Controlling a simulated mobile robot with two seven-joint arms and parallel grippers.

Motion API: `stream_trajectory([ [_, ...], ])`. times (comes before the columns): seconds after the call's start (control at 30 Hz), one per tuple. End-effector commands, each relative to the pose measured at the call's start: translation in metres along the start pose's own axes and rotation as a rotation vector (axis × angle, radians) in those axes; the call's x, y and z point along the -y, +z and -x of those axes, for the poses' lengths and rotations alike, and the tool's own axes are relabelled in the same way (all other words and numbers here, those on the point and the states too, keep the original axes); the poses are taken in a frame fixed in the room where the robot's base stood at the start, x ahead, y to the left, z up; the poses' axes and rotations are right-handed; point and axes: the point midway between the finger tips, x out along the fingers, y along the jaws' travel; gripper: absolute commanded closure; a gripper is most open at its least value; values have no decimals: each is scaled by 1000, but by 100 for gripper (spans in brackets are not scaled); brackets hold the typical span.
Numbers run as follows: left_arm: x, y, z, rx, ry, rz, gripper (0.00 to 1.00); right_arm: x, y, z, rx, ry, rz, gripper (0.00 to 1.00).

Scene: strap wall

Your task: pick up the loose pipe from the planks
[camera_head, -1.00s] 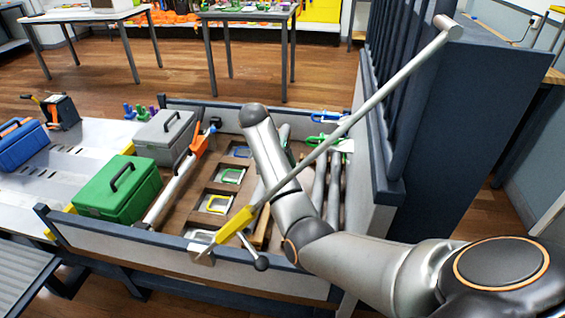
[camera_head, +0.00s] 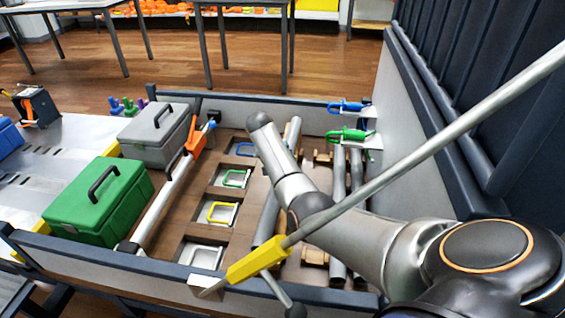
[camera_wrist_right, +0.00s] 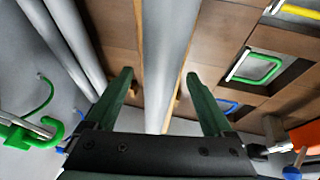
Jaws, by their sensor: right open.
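A long grey pipe (camera_head: 268,217) lies on the brown planks (camera_head: 225,192) of the bed, partly hidden behind my right arm in the head view. In the right wrist view the pipe (camera_wrist_right: 168,60) runs lengthwise between the two dark green fingers of my right gripper (camera_wrist_right: 160,78). The fingers are open, one on each side of it, with a visible gap to each. The gripper is hidden by the arm in the head view. My left gripper is not in view.
More grey pipes (camera_head: 338,180) lie along the bed's right side, near green (camera_head: 350,135) and blue clamps (camera_head: 348,106). A bar with a yellow grip (camera_head: 258,262) crosses the foreground. A green toolbox (camera_head: 100,200) and a grey toolbox (camera_head: 158,135) stand left.

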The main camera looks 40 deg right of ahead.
Motion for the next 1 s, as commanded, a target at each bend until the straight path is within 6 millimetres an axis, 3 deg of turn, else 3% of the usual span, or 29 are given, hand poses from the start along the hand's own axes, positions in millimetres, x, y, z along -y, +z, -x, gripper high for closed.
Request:
stream_trajectory([
  [0.2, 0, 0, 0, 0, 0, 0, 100, 0, -1, 0, -1, -1, -1, 15],
  [0.9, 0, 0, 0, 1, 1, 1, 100, 0, 0, 1, -1, -1, 0, 93],
  [1.0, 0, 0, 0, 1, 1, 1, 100, 0, 0, 1, -1, -1, 0, 100],
])
